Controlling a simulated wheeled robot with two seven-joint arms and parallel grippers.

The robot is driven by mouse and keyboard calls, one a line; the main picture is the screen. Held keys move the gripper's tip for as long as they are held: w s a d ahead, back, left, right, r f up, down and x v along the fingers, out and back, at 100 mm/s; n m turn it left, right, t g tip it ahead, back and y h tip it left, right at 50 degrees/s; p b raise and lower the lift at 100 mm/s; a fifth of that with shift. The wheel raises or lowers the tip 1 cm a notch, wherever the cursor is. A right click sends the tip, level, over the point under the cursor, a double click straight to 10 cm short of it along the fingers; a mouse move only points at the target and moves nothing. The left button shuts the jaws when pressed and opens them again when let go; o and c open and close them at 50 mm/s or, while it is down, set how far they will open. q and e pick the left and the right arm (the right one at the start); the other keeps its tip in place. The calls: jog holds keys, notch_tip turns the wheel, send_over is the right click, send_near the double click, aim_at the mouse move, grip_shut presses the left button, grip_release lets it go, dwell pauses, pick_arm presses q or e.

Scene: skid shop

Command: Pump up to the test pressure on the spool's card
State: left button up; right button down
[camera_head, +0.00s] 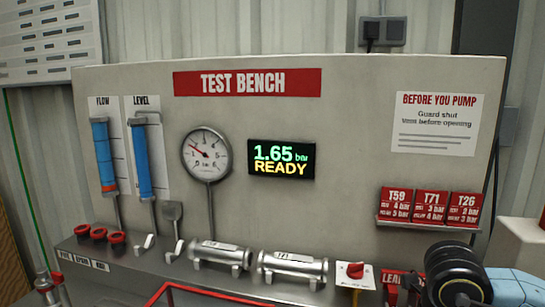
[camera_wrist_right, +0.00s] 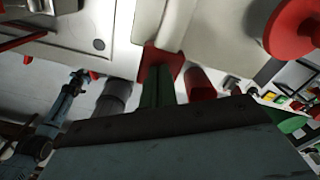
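The test bench panel (camera_head: 340,75) carries a round dial gauge (camera_head: 207,153) and a display (camera_head: 281,159) reading 1.65 bar READY. Three red cards, T59 (camera_head: 396,204), T71 (camera_head: 430,206) and T26 (camera_head: 465,207), stand on a small shelf; their small pressure lines are hard to read. Two metal spools lie on the bench: one (camera_head: 222,255) with an unreadable label, the other (camera_head: 293,266) with a label that looks like T71.
A red selector knob (camera_head: 355,270) sits right of the spools. A red guard frame (camera_head: 215,289) crosses the front. Two blue tubes, FLOW (camera_head: 103,155) and LEVEL (camera_head: 142,160), stand at left, above red rings (camera_head: 98,234) and small levers.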

jog(key=shift+f+b, duration=1.15)
jog(key=shift+f, duration=0.15)
jog(key=shift+r, duration=0.15)
jog(key=shift+r+p, duration=2)
jog(key=shift+r, duration=0.9)
jog(key=shift+f+b, duration=1.1)
jog(key=shift+f, duration=0.05)
jog(key=shift+r, duration=0.15)
jog(key=shift+r+p, duration=0.7)
jog(key=shift+r, duration=0.3)
